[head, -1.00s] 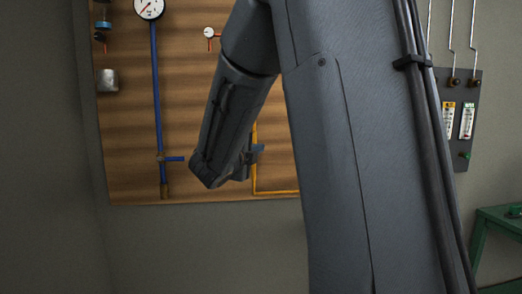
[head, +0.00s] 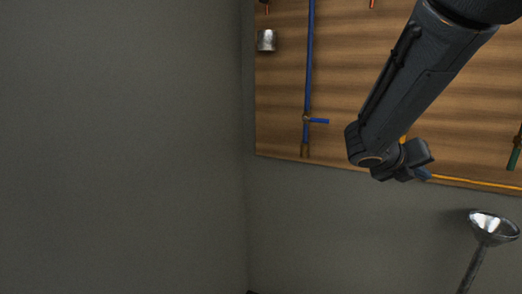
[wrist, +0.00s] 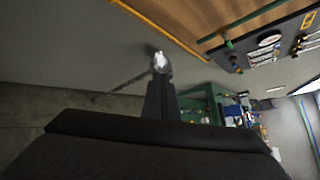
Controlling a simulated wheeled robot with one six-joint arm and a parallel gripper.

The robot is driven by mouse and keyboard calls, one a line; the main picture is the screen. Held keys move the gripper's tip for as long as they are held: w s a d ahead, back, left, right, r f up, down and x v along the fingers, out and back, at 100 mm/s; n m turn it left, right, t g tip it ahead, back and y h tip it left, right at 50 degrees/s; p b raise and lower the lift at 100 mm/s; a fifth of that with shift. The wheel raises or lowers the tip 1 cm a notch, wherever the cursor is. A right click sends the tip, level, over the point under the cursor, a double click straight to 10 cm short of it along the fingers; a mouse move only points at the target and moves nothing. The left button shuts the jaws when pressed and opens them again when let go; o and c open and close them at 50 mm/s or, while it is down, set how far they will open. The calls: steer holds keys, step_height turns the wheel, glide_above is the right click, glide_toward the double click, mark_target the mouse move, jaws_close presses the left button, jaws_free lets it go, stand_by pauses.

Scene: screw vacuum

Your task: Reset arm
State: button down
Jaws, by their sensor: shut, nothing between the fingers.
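My arm reaches down from the top right in the head view. Its lower end hangs in front of the wooden board (head: 281,100) on the wall. My gripper (head: 424,172) is small and dark there, near the board's lower edge, and its fingers are hard to make out. In the wrist view my gripper (wrist: 160,82) points up the middle of the picture from a dark body along the bottom. Its fingers are together with nothing held between them. No object touches it in either view.
The board carries a blue pipe (head: 309,65) and a metal cup (head: 266,40). A shiny funnel-shaped thing on a stand (head: 493,228) is at the lower right. A green bench (wrist: 196,103) shows in the wrist view. Bare wall (head: 120,150) fills the left.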

steer(key=s+a+f+m+g+y, duration=0.4)
steer(key=s+a+f+m+y, duration=0.2)
steer(key=s+a+f+m, duration=0.5)
steer(key=s+a+f+m+y, duration=0.3)
steer(key=a+m, duration=0.3)
steer(key=m, duration=0.4)
steer(key=s+a+f+m+y, duration=0.2)
steer(key=s+a+f+m, duration=0.1)
steer(key=m, duration=0.7)
steer(key=a+f, duration=0.1)
steer(key=a, duration=0.1)
steer(key=shift+s+a+m+g+y, duration=0.3)
steer(key=shift+s+a+m+y, duration=0.1)
steer(key=shift+d+f, duration=0.1)
